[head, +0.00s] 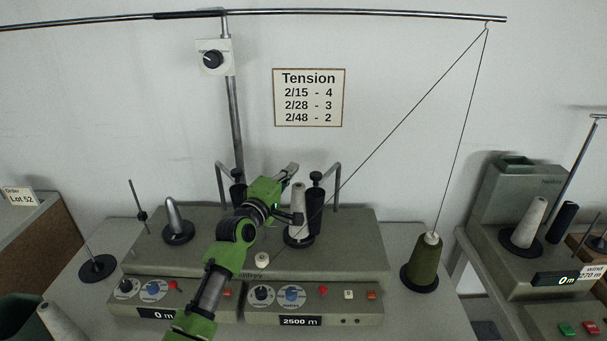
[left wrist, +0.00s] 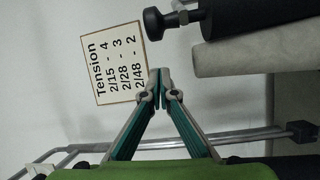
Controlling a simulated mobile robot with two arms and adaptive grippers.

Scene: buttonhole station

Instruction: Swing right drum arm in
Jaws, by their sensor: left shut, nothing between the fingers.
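The right drum arm shows in the head view as a black drum (head: 316,212) with a black knob on top, upright close to the right side of a pale cone (head: 298,201). I cannot tell whether drum and cone touch. In the left wrist view the black drum (left wrist: 265,17) and its knob (left wrist: 154,23) lie at the upper right, beside the pale cone (left wrist: 255,57). My left gripper (head: 292,168) is above the winder, left of the knob. Its fingertips (left wrist: 159,75) are together, empty and apart from the knob. My right gripper is not in view.
A bent metal bracket (head: 337,187) stands behind the right drum. A thread runs from the overhead rail (head: 400,14) down past the drum.

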